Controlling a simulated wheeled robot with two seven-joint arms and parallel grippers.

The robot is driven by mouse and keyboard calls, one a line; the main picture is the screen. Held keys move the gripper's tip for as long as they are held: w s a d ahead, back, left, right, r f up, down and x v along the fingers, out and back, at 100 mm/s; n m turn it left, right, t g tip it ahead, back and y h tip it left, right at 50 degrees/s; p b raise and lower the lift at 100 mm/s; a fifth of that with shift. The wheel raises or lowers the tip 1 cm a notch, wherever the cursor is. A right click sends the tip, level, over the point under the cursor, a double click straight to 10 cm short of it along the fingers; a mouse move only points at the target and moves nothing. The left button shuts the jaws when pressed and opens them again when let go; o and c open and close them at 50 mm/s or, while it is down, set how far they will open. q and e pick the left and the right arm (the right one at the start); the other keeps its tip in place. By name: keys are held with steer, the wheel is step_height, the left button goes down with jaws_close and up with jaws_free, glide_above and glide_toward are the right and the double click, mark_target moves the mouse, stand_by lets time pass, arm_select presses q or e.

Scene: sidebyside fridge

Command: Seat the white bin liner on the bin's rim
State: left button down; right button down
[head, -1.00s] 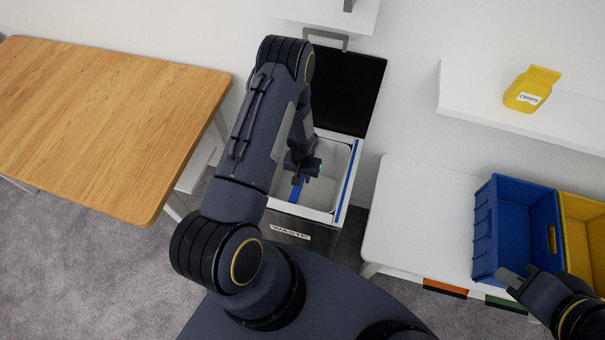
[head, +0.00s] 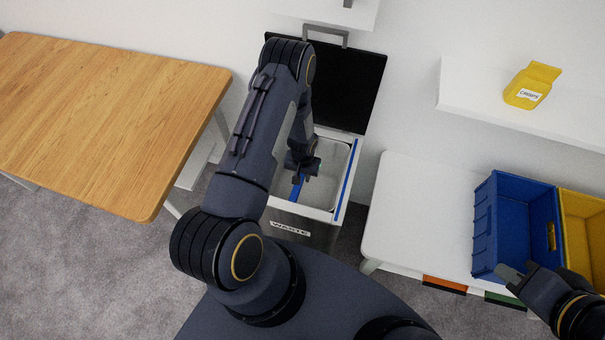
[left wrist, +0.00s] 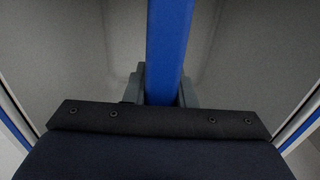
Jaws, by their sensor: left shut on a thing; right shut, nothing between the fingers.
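The bin (head: 290,229), labelled WASTE, stands between the tables with its black lid (head: 348,92) raised behind it. The white bin liner (head: 331,184) is in the bin's opening, with a blue strip along its right edge. My arm hides its left part. My left gripper (head: 307,168) is over the opening, shut on this bar, which runs between the fingers in the left wrist view (left wrist: 168,40). I cannot tell whether the liner's edge touches the rim all round. My right gripper (head: 511,274) is shut and empty, far right of the bin.
A wooden table (head: 105,120) is left of the bin, a white table (head: 418,215) right. On the white table are a blue crate (head: 484,226) and a yellow crate (head: 583,225), beside my right gripper. A shelf (head: 480,98) holds a yellow packet (head: 531,86).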

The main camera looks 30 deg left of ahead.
arm_select(q)
steer(key=c, duration=1.1)
jaws_free()
steer(key=shift+f, duration=0.1)
steer(key=shift+r+b, duration=0.35)
steer(key=shift+r, duration=3.55)
